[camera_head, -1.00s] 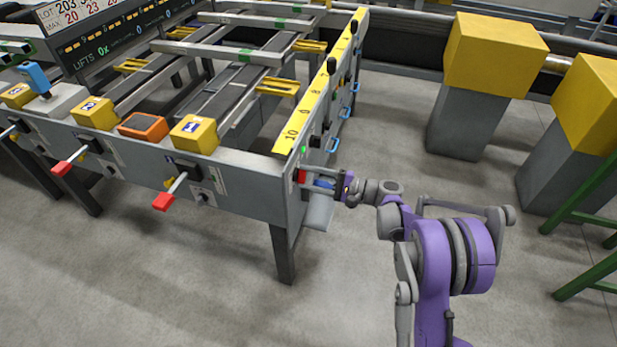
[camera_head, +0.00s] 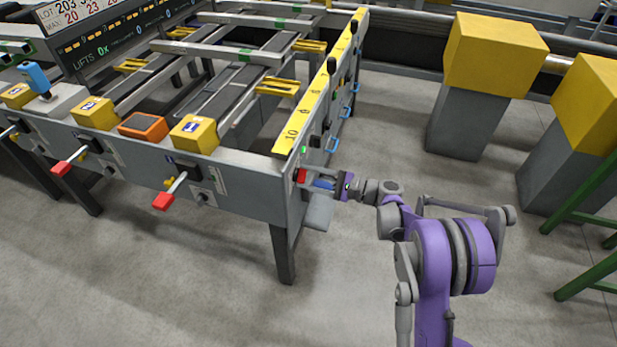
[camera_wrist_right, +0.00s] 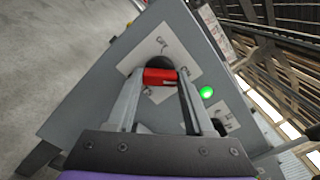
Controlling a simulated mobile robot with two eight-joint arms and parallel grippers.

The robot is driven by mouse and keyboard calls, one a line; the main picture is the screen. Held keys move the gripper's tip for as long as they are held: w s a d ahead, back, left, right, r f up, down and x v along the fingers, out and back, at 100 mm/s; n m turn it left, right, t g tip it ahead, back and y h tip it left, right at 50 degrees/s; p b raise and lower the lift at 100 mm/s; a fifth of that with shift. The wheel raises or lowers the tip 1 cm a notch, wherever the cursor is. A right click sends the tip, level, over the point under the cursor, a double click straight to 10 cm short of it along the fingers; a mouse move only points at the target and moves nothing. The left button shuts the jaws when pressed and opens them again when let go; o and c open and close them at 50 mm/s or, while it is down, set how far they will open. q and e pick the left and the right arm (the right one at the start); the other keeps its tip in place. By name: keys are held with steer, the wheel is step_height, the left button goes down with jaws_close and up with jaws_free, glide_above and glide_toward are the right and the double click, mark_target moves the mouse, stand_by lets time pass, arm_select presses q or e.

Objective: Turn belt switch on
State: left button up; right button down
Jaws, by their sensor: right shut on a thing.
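The belt switch is a rotary switch with a red handle (camera_wrist_right: 160,76) on a dark round base, set on a pale plate on the grey end panel of the runout table. The red part also shows in the head view (camera_head: 301,175). My right gripper (camera_wrist_right: 157,84) is shut on the red handle, one finger on each side. In the head view my right gripper (camera_head: 309,178) reaches the panel from the right. A green lamp (camera_wrist_right: 206,92) glows beside the switch. The gripper hides part of the switch plate. My left gripper is not in view.
The runout table (camera_head: 245,180) fills the left, with red-tipped levers (camera_head: 164,201) along its front. Blue handles (camera_head: 355,87) stick out along its right side. Yellow-topped grey blocks (camera_head: 492,58) and a green frame (camera_head: 590,215) stand at right. The floor between is clear.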

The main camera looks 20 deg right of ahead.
steer(key=shift+c, duration=1.4)
jaws_free()
steer(key=p+v, duration=0.1)
steer(key=v, duration=1)
steer(key=shift+a, duration=0.15)
